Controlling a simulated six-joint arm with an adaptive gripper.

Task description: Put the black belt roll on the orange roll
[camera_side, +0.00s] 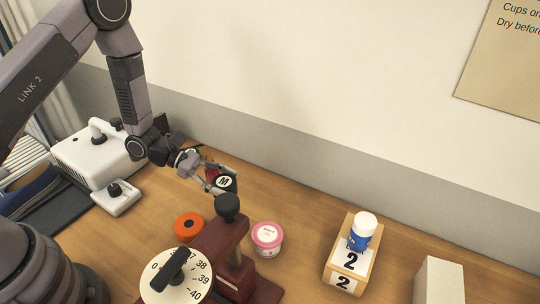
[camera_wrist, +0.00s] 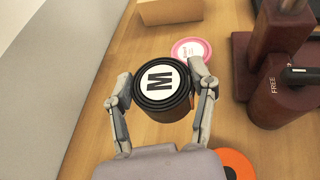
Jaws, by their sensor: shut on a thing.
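In the side view my gripper (camera_side: 219,183) holds the black belt roll (camera_side: 226,184) above the table, behind the dark red device. The orange roll (camera_side: 189,227) lies on the table, left of that device, with a dark centre. In the wrist view only part of the orange roll (camera_wrist: 236,163) shows at the bottom edge. The black roll is apart from the orange roll.
The dark red device (camera_side: 233,245) with a numbered dial stands close by. A pink-lidded tub (camera_side: 267,238) is right of it. A box marked 2 (camera_side: 350,258) bears a white-capped bottle (camera_side: 362,231). A white machine (camera_side: 97,155) stands at left.

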